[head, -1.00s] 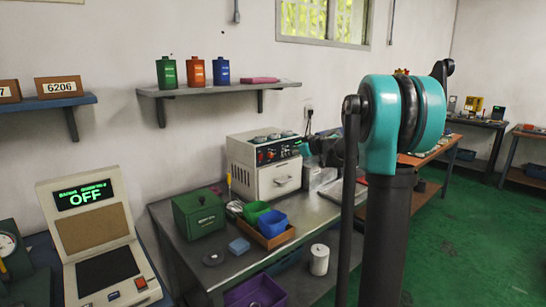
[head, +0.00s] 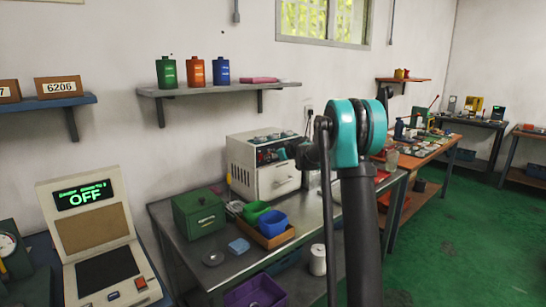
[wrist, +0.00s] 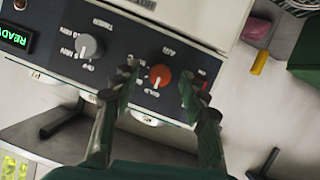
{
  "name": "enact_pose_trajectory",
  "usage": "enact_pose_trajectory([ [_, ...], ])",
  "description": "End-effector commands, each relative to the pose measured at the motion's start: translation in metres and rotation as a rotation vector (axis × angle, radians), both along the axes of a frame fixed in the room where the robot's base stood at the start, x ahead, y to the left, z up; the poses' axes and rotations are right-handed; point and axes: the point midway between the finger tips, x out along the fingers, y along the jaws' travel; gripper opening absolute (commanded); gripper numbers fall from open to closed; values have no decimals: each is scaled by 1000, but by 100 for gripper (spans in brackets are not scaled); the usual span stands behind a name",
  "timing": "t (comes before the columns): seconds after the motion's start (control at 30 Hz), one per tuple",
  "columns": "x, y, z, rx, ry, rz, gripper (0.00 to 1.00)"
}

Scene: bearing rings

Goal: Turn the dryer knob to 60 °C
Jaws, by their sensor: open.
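The dryer (head: 278,180) is a white box with a dark control panel on the metal bench in the head view. In the wrist view its panel (wrist: 120,58) shows tilted, with an orange-red knob (wrist: 160,76) marked "AIR" and a grey knob (wrist: 89,46) marked "TIMER". The smaller labels are hard to read, and I see no clear 60 °C mark. A green display (wrist: 15,38) reads "READY". My gripper (wrist: 159,84) is open, its fingers on either side of the orange-red knob; I cannot tell whether they touch it. In the head view my gripper (head: 286,152) is small at the dryer's front.
A green box (head: 199,213), blue and green bins (head: 272,223) and a white cylinder (head: 318,260) are near the dryer on or by the bench. A shelf (head: 215,90) with three canisters hangs above. Green floor (head: 450,240) is open at the right.

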Motion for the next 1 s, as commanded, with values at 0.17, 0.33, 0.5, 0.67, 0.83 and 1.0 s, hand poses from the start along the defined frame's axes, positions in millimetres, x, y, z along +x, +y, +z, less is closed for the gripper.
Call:
enact_pose_trajectory([
  [0.17,1,1,0,0,0,0,44],
  [0.33,1,1,0,0,0,0,34],
  [0.5,1,1,0,0,0,0,13],
  [0.67,1,1,0,0,0,0,0],
  [0.83,1,0,0,7,5,0,0],
  [1.0,1,0,0,44,32,0,0],
])
